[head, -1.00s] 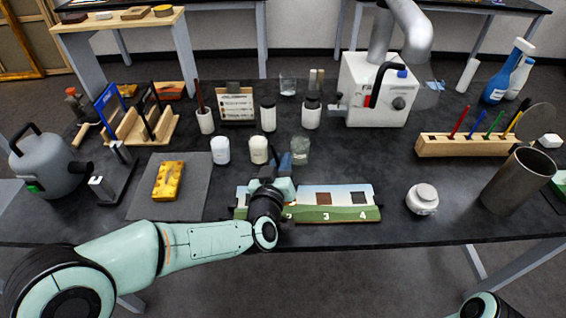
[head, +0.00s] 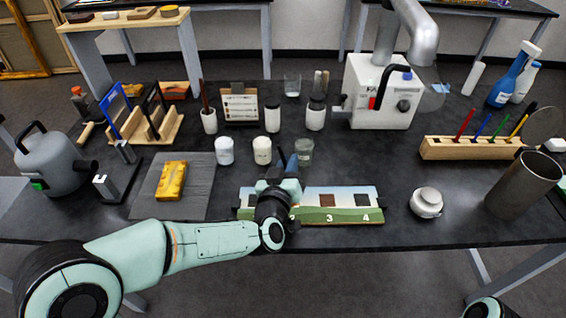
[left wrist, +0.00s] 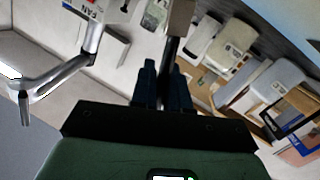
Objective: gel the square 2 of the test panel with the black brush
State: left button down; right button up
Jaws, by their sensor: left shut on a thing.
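The test panel (head: 350,217) lies near the front edge of the dark table. Its brown square over 3 (head: 331,200) and dark square over 4 (head: 362,199) show. My left arm and gripper (head: 290,165) cover its left middle part, and square 2 is hidden behind them. In the left wrist view my left gripper (left wrist: 163,82) is shut on a thin dark handle (left wrist: 173,48), which I take for the black brush. Its tip cannot be made out, so I cannot tell whether it touches the panel. My right gripper is not in view.
White jars (head: 262,150) and a glass (head: 304,152) stand just behind the panel. A lidded white pot (head: 426,202) and a metal cylinder (head: 523,185) are to its right. A wooden rack (head: 465,149) holds coloured tools.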

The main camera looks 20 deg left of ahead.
pick_arm(q)
jog(key=shift+s+a+b, duration=0.2)
jog(key=shift+a+b, duration=0.05)
jog(key=shift+a, duration=0.4)
jog(key=shift+s+a+b, duration=0.2)
jog(key=shift+a, duration=0.4)
jog(key=shift+w+d+p, duration=0.15)
jog(key=shift+w+d, duration=0.05)
jog(key=shift+d, duration=0.45)
jog(key=shift+w+d+p, duration=0.15)
jog(key=shift+w+d, duration=0.05)
jog(key=shift+d, duration=0.45)
jog(key=shift+s+a+b, duration=0.2)
jog(key=shift+a+b, duration=0.05)
jog(key=shift+a, duration=0.4)
jog(key=shift+s+a+b, duration=0.2)
jog(key=shift+a, duration=0.45)
jog(key=shift+r, duration=0.1)
notch_tip(320, 180, up, 4)
jog(key=p, duration=0.3)
